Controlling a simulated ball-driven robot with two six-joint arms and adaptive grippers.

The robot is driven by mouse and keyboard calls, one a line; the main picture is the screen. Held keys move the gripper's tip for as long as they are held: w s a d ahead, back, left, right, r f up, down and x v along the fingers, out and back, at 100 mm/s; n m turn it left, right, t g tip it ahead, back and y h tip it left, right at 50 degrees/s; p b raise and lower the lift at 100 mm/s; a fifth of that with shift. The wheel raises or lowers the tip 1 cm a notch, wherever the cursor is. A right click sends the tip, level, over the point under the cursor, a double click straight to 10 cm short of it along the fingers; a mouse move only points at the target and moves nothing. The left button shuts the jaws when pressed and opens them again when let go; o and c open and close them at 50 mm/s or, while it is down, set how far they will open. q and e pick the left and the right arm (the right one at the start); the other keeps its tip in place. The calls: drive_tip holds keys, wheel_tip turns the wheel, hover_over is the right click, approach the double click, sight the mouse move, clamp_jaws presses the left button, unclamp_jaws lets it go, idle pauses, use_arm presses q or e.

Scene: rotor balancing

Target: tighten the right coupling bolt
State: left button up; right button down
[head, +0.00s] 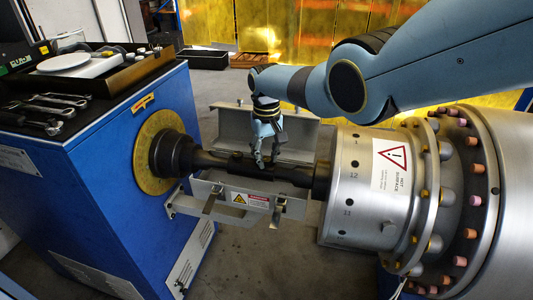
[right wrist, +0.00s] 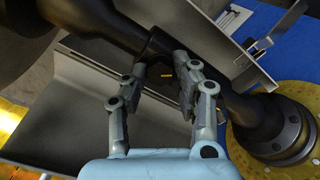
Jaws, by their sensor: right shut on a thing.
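A dark shaft (head: 225,164) runs from the blue machine to the steel drum, with a coupling at its middle. My right gripper (head: 262,160) reaches down onto the shaft from above. In the right wrist view the fingers of my right gripper (right wrist: 164,78) stand on either side of the coupling, with a small yellow mark (right wrist: 166,72) between them. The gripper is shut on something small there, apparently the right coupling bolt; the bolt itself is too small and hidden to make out. My left gripper is in neither view.
An opened metal guard (head: 232,122) stands behind the shaft, and its front part (head: 225,193) carries latches and a warning label. The steel drum (head: 365,190) has a hot-surface sign. Wrenches (head: 45,105) lie on the blue cabinet (head: 110,165) at left.

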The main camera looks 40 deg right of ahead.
sight(267, 159)
drive_tip(key=m, duration=0.3)
drive_tip(key=shift+m, duration=0.3)
drive_tip(key=shift+m+p, duration=0.3)
drive_tip(key=shift+m, duration=1.5)
drive_tip(key=c, duration=1)
unclamp_jaws()
drive_tip(key=shift+c, duration=0.2)
drive_tip(key=shift+r, duration=0.15)
drive_tip(key=shift+w+r, duration=0.15)
drive_tip(key=shift+r, duration=0.4)
wheel_tip(267, 159, up, 11)
drive_tip(key=shift+f, duration=0.15)
